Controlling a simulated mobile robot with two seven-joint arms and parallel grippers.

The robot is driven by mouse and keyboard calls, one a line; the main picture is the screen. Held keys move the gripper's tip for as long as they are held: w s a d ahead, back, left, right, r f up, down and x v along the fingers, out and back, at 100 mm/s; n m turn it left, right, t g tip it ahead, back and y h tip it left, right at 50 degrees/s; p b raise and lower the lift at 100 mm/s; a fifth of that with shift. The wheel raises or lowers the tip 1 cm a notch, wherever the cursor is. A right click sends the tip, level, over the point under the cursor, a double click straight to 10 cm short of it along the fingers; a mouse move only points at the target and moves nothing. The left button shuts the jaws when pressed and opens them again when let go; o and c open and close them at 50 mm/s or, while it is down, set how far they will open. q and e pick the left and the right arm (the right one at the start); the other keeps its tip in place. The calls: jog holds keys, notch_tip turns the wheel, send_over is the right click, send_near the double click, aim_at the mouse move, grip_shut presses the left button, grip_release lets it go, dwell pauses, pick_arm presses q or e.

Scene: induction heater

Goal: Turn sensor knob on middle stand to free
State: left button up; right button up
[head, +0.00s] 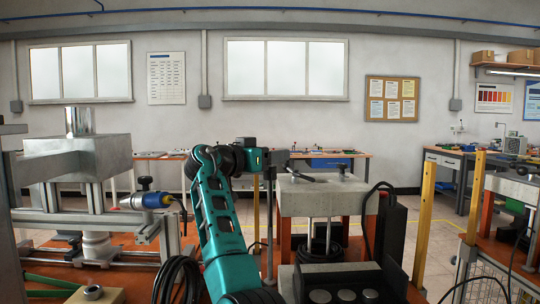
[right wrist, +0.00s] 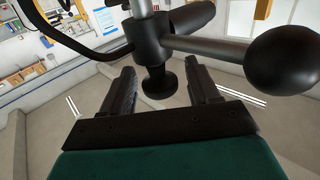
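The middle stand (head: 322,198) is a grey block on posts, right of the picture's centre in the head view. My right gripper (head: 278,158) is at its upper left corner, at the top of a thin upright post (head: 270,225). In the right wrist view a small black knob (right wrist: 159,82) sits between the two spread fingers of my right gripper (right wrist: 161,72). Gaps show on both sides of the knob, so the gripper is open around it. In the head view the gripper hides the knob. My left gripper is not in view.
A black ball-ended lever (right wrist: 285,52) reaches across at the right of the wrist view, close to the right finger. The left stand (head: 62,160) carries a metal cylinder and a blue sensor (head: 155,199). A yellow post (head: 426,222) stands right of the middle stand.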

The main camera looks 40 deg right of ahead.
jog(key=c, duration=1)
